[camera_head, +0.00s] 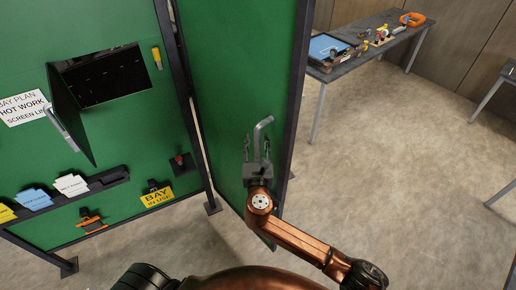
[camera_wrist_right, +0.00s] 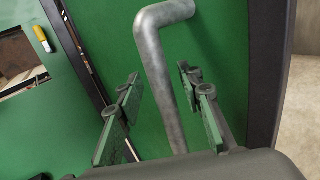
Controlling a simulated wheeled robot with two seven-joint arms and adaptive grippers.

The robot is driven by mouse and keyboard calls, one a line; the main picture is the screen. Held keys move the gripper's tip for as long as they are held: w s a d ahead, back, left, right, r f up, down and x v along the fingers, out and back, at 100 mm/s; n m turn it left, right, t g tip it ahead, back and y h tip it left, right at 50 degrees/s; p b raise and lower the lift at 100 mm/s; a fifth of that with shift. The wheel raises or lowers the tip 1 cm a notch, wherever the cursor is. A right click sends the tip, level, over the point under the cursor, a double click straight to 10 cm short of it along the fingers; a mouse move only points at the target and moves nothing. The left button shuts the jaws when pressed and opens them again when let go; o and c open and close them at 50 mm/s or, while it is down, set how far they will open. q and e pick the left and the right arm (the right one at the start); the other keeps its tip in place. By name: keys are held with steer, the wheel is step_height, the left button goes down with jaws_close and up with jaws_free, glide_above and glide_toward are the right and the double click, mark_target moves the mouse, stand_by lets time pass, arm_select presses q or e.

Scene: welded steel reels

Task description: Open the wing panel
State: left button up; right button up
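The green wing panel (camera_head: 235,65) stands upright beside the fixed green screen, with a dark post between them and a narrow gap at the post. It carries a bent grey metal handle (camera_head: 262,128). My right gripper (camera_head: 257,150) is at the handle. In the right wrist view, the handle (camera_wrist_right: 165,75) rises between the two fingers of the right gripper (camera_wrist_right: 158,95). The fingers are apart, with visible space on each side of the handle. The wing panel (camera_wrist_right: 218,60) fills the background there. My left gripper is not in view.
The fixed green screen (camera_head: 110,25) on the left has an opening with a tilted flap, card pockets and a yellow "BAY IN USE" sign (camera_head: 158,196). A grey table (camera_head: 345,65) with a blue tray and tools stands behind right. The floor right of the wing is clear.

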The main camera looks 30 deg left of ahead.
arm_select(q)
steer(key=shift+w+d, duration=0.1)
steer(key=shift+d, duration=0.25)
arm_select(e)
steer(key=v, duration=1.1)
steer(key=shift+s, duration=0.3)
